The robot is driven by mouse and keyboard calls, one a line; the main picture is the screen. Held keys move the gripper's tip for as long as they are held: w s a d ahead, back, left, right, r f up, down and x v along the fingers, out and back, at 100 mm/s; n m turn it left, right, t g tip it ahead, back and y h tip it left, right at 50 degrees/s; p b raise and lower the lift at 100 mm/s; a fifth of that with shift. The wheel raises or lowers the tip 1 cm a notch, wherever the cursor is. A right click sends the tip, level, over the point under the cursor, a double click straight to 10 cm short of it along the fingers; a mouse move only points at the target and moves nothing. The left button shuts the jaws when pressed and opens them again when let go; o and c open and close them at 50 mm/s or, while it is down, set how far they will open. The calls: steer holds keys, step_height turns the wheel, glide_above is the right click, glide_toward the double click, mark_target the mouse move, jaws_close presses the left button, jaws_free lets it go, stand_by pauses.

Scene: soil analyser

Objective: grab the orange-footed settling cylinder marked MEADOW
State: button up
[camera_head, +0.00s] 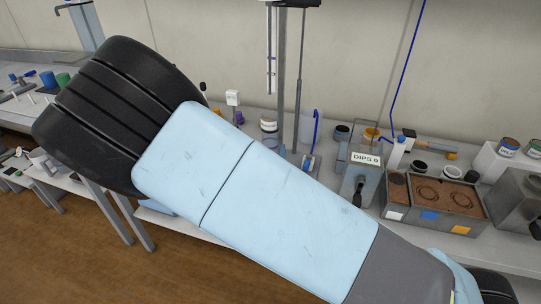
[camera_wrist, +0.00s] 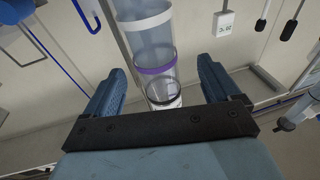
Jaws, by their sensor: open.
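I cannot make out an orange foot or the word MEADOW in either view. In the wrist view, a clear upright tube (camera_wrist: 152,40) with a white band, a purple band and a dark ring lower down shows in the gap between my fingers. My gripper (camera_wrist: 161,68) is open, one blue finger on each side of the tube's lower part; I cannot tell how far beyond the fingertips the tube stands. In the head view my own arm covers the middle of the bench and my gripper cannot be made out.
A tall stand (camera_head: 284,80) rises at the back of the bench. Right of it are a grey box marked DIPS (camera_head: 362,180), a soil tray (camera_head: 446,200) and several small jars. A white wall box (camera_wrist: 224,23) and hanging cords show in the wrist view.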

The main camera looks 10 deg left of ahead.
steer(key=shift+w+a+r, duration=0.1)
steer(key=shift+w+r, duration=0.1)
steer(key=shift+w, duration=1.4)
steer(key=shift+w+a+r, duration=0.1)
steer(key=shift+w+r, duration=0.1)
steer(key=shift+w, duration=1.4)
steer(key=c, duration=1.3)
steer(key=shift+c, duration=0.5)
steer(key=shift+r, duration=0.15)
